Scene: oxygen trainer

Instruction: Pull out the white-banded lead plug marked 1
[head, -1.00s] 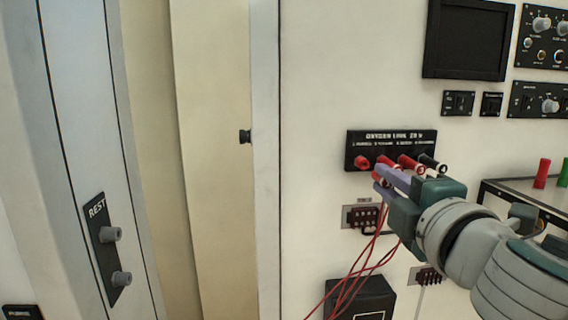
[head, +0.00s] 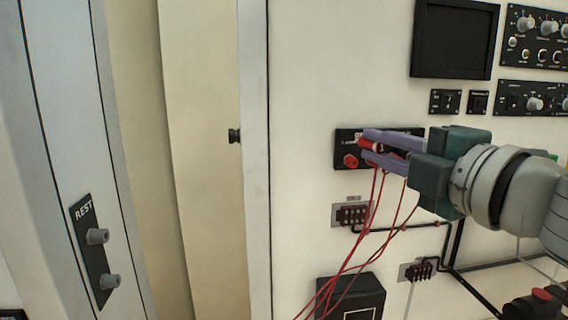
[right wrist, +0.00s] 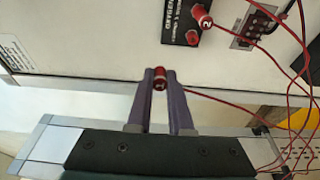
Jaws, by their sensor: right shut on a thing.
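My right gripper (head: 366,144) is shut on a red lead plug (head: 367,147) with a pale band, in front of the black oxygen panel (head: 342,150). In the right wrist view the same plug (right wrist: 159,83) sits between the fingertips of the right gripper (right wrist: 159,76); its end mark looks like 1. There it shows clear of the panel (right wrist: 180,10), with a red lead running off to the right. Another red plug, marked 2 (right wrist: 204,20), is at the panel, beside a red knob-like socket (right wrist: 193,38). My fingers hide much of the panel in the head view. My left gripper is not in view.
Thin red leads (head: 352,255) hang below the panel. A terminal block (head: 352,214) and a black box (head: 350,296) are below it. A REST plate (head: 95,250) with two grey pegs is at the far left. The wall between is mostly clear.

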